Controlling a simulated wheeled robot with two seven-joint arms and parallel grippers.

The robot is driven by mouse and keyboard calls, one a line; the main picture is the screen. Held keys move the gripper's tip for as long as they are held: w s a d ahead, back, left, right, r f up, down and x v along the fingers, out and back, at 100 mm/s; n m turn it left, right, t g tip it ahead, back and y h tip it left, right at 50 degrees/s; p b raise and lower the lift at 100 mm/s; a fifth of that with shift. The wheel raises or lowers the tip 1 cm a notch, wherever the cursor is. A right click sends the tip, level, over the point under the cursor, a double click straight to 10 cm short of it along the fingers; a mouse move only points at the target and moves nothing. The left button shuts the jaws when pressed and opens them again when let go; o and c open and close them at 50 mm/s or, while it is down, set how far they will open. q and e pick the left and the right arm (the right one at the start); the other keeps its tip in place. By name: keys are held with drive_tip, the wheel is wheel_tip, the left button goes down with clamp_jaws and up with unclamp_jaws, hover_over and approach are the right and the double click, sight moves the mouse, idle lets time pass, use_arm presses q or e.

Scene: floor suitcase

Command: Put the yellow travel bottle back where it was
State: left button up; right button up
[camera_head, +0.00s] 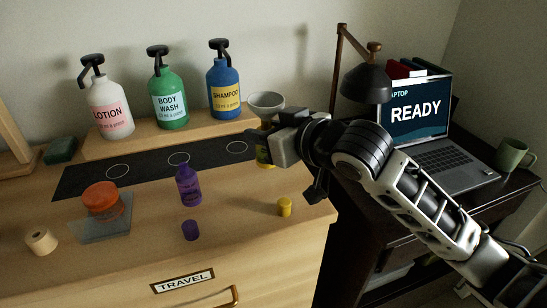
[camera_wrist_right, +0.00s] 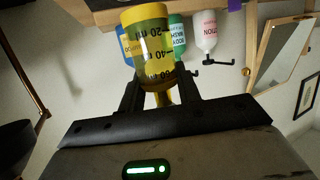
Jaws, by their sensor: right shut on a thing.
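The yellow travel bottle (camera_head: 265,157) hangs at my right gripper (camera_head: 268,140) near the right end of the dresser top. The gripper hides most of it in the head view. In the right wrist view the bottle (camera_wrist_right: 148,45) is clear with a yellow tint and black ml marks, and it sits between the two fingers, which are shut on it. Whether its base touches the surface I cannot tell. A yellow cap (camera_head: 285,207) stands apart on the dresser, near the front right. My left gripper is not in view.
A dark mat (camera_head: 140,180) with white circles lies before the lotion (camera_head: 109,110), body wash (camera_head: 169,103) and shampoo (camera_head: 224,90) pumps. A purple bottle (camera_head: 189,187), purple cap (camera_head: 190,230), orange jar (camera_head: 103,200) and beige cap (camera_head: 40,241) stand in front.

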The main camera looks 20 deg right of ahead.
drive_tip(key=w+f, duration=0.1)
drive_tip(key=f, duration=0.1)
drive_tip(key=w+d+f, duration=0.1)
drive_tip(key=f, duration=0.2)
drive_tip(key=w+d+f, duration=0.1)
drive_tip(key=f, duration=0.2)
drive_tip(key=shift+w+d+b, duration=0.25)
drive_tip(key=shift+w+b, duration=0.15)
drive_tip(key=shift+f, duration=0.35)
drive_tip(key=o, duration=1)
drive_tip(key=shift+f, duration=0.15)
drive_tip(key=shift+o, duration=0.2)
